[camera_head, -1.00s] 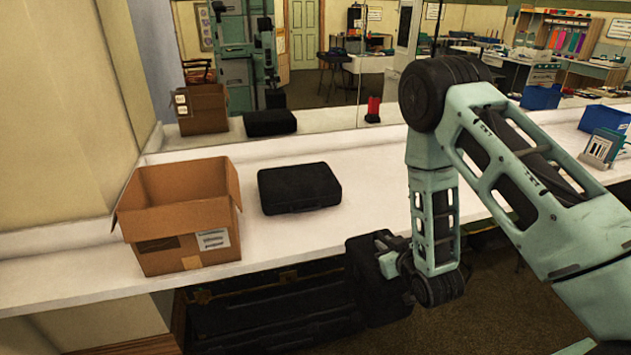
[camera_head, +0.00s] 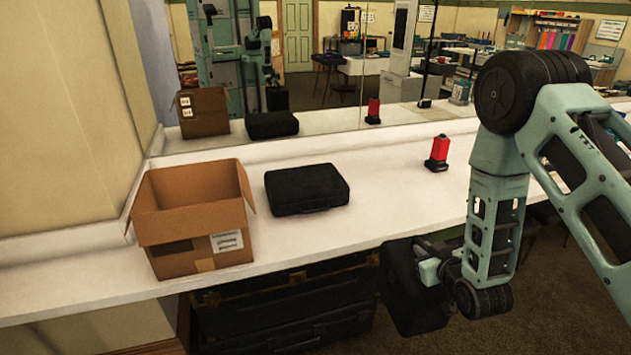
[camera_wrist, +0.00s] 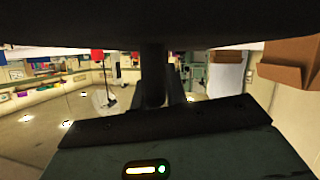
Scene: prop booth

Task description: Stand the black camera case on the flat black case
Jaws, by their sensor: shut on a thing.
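The flat black case (camera_head: 307,190) lies on the white counter, just right of the cardboard box. My gripper (camera_head: 436,263) is shut on the black camera case (camera_head: 407,296), which hangs in front of the counter's front edge, lower than the flat case and to its right. The gripper's fingertips are hard to make out against the dark case. In the wrist view the black camera case (camera_wrist: 160,22) fills the top as a dark mass, with the fingers below it. Nothing stands on the flat black case.
An open cardboard box (camera_head: 190,225) stands left of the flat case. A red and black object (camera_head: 437,153) stands at the back right of the counter (camera_head: 385,200). A mirror runs behind the counter. Large black trunks (camera_head: 285,310) sit under it.

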